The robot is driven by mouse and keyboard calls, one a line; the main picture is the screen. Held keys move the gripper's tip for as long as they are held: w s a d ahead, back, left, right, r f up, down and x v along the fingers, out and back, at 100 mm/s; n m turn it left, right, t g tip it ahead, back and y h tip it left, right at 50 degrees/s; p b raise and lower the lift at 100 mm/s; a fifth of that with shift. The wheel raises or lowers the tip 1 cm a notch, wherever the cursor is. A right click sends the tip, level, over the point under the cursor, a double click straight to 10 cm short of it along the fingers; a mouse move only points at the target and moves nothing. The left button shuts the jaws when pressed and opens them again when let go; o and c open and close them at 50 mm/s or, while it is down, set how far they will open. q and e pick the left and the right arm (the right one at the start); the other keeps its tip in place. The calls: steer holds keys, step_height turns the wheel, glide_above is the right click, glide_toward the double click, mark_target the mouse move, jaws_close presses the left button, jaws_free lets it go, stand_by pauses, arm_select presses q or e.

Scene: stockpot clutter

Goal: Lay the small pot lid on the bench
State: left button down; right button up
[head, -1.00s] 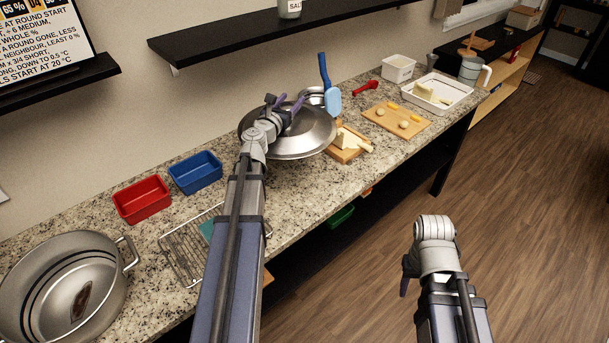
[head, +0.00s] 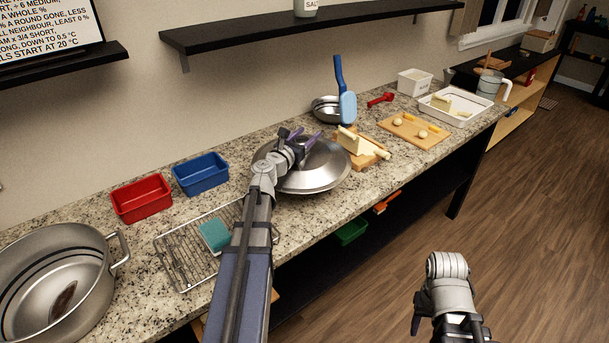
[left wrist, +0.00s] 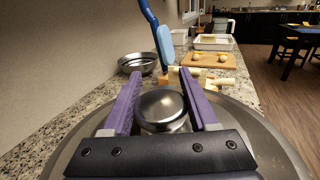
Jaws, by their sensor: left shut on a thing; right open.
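The steel pot lid (head: 322,178) is a wide shallow dome with a round knob, which shows in the left wrist view (left wrist: 162,108). My left gripper (head: 301,140) is shut on this knob, with a purple finger (left wrist: 125,103) on each side of it. The lid is roughly level over the middle of the granite bench (head: 290,222), at or very close to its surface; I cannot tell if it touches. My right gripper (head: 418,322) is open and empty, low over the floor in front of the bench; its fingers are only partly visible.
Right of the lid is a small board with a pale block (head: 360,147); a steel bowl (head: 327,110) and blue-handled brush (head: 346,100) stand behind. Blue (head: 201,174) and red bins (head: 142,199), a wire rack (head: 180,262) and a large pot (head: 55,285) are left.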

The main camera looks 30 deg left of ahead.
arm_select(q)
step_height(320, 180, down, 5)
steer(key=b, duration=0.4)
steer(key=shift+f+b, duration=0.2)
steer(key=shift+b, duration=0.1)
steer(key=shift+f, duration=0.1)
step_height(320, 180, down, 4)
steer(key=b, duration=0.3)
steer(key=shift+r+b, duration=0.25)
steer(key=shift+b, duration=0.1)
steer(key=shift+f, duration=0.15)
steer(key=shift+c, duration=0.8)
jaws_free()
